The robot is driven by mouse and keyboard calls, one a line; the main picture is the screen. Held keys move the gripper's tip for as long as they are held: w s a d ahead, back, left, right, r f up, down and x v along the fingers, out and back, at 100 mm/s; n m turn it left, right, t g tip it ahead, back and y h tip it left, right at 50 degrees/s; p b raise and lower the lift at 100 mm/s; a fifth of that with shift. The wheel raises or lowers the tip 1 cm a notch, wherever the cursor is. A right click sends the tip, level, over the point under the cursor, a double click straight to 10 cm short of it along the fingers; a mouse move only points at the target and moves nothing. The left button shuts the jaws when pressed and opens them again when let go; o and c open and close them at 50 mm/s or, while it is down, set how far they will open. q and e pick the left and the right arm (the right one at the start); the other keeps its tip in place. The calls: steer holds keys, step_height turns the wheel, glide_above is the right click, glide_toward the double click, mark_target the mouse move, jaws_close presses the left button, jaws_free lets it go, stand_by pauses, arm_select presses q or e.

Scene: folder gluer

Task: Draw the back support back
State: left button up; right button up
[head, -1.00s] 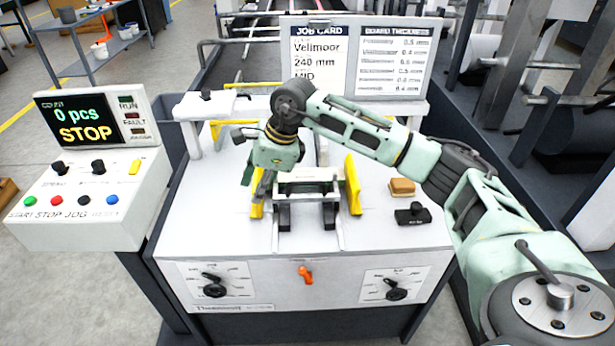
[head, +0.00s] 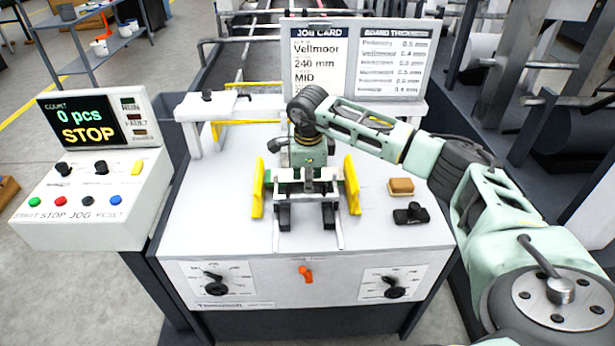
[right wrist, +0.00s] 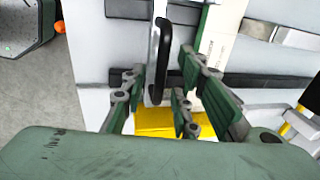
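The feeder with its upright yellow side guides (head: 352,185) stands mid-table in the head view, with a pale stack of blanks (head: 306,187) between them. My right gripper (head: 308,170) is over the back of this stack, and its body hides what lies behind. In the right wrist view, my right gripper (right wrist: 168,88) has its fingers apart. An upright black piece with a pale metal edge (right wrist: 163,55) stands in the gap between the fingers, seemingly not clamped; I cannot tell for sure whether it is the back support. My left gripper is not in view.
A control box (head: 95,175) showing STOP stands at the left. A job card board (head: 358,62) rises behind the feeder. A tan block (head: 401,187) and a small black item (head: 411,214) lie right of the feeder.

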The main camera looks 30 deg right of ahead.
jaws_close()
stand_by(0.5)
